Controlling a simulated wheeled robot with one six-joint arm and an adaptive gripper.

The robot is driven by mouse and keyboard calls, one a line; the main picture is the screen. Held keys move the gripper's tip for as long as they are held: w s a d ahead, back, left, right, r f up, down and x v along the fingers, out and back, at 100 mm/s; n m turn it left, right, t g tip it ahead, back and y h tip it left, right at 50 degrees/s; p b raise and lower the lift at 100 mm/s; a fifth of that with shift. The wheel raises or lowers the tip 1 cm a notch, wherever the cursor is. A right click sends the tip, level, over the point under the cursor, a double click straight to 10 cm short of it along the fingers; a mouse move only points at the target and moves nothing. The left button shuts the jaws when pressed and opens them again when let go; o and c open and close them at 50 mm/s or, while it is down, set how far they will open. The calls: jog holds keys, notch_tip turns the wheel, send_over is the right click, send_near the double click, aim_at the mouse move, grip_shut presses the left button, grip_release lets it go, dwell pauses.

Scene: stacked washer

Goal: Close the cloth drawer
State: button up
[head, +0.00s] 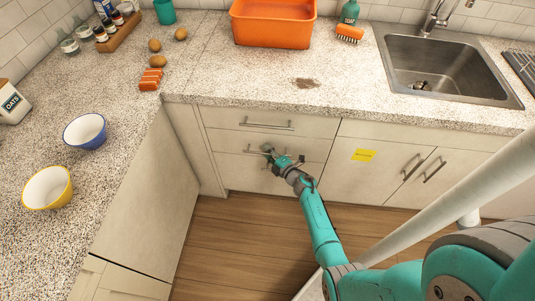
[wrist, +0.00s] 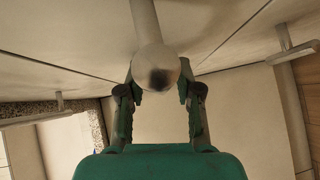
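A bank of pale drawers is under the counter, left of the sink. The top drawer (head: 225,117) has a bar handle (head: 267,125) and looks flush. The drawer below it (head: 232,171) shows no clear gap; I cannot tell which one is the cloth drawer, and no cloth shows. My gripper (head: 268,151) is at this lower drawer's handle (head: 300,162). In the wrist view my gripper's fingers (wrist: 159,92) stand apart, on either side of a pale, rounded bar end (wrist: 156,62). Whether they touch it is unclear.
A cabinet with a yellow note (head: 363,155) is right of the drawers. The side counter at left holds a blue bowl (head: 86,130) and a yellow bowl (head: 48,188). An orange basin (head: 273,24) stands on the back counter. The wooden floor (head: 220,240) before the drawers is clear.

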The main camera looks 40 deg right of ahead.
jog(key=s+a+r, duration=0.1)
jog(key=s, duration=1.1)
jog(key=shift+a+r, duration=0.2)
jog(key=shift+r, duration=0.1)
jog(key=shift+a, duration=0.1)
